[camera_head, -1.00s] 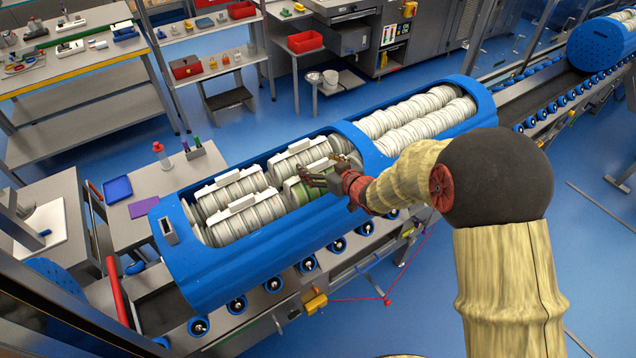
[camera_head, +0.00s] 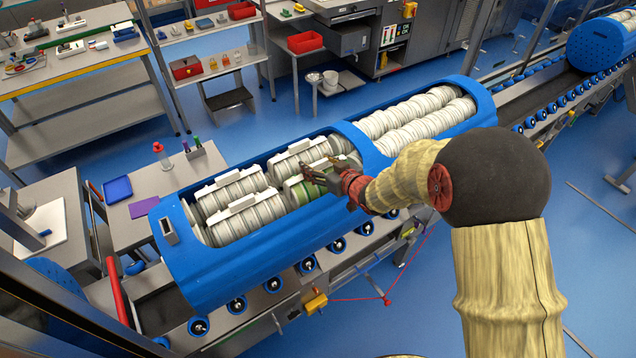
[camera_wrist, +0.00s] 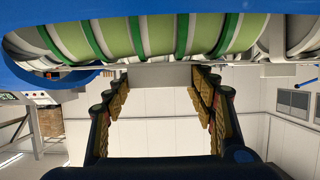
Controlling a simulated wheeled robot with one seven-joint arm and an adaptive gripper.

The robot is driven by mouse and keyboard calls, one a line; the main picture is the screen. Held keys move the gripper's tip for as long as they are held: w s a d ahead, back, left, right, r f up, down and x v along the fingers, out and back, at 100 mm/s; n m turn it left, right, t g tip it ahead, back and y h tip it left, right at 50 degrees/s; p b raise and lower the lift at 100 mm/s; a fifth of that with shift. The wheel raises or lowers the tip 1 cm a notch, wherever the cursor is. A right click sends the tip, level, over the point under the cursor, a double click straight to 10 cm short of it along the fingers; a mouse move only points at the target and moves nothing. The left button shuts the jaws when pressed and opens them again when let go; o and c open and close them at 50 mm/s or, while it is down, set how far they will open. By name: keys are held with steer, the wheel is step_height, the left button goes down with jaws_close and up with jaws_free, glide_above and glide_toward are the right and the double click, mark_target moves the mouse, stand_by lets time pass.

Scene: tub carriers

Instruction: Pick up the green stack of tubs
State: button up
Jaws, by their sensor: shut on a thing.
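The green stack of tubs (camera_head: 297,197) lies on its side in the front row of the blue carrier (camera_head: 235,268), beside stacks of white tubs. In the wrist view its green and pale bands (camera_wrist: 155,36) run across the top. My gripper (camera_head: 312,172) is over the stack, with its fingers at the pale handle bar along it. In the wrist view the two fingers stand either side of the pale grey handle (camera_wrist: 160,75) and are shut on it. My gripper hides part of the stack in the head view.
White tub stacks (camera_head: 241,214) fill the carrier's left part, and more white stacks (camera_head: 425,110) fill its right part. A blue crossbar (camera_head: 362,150) divides the two. The carrier rests on a roller conveyor (camera_head: 272,285). A side table (camera_head: 165,178) stands at the left.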

steer(key=shift+f, duration=0.1)
jaws_close()
steer(key=shift+w+r, duration=0.1)
steer(key=shift+r, duration=0.2)
steer(key=shift+r, duration=0.1)
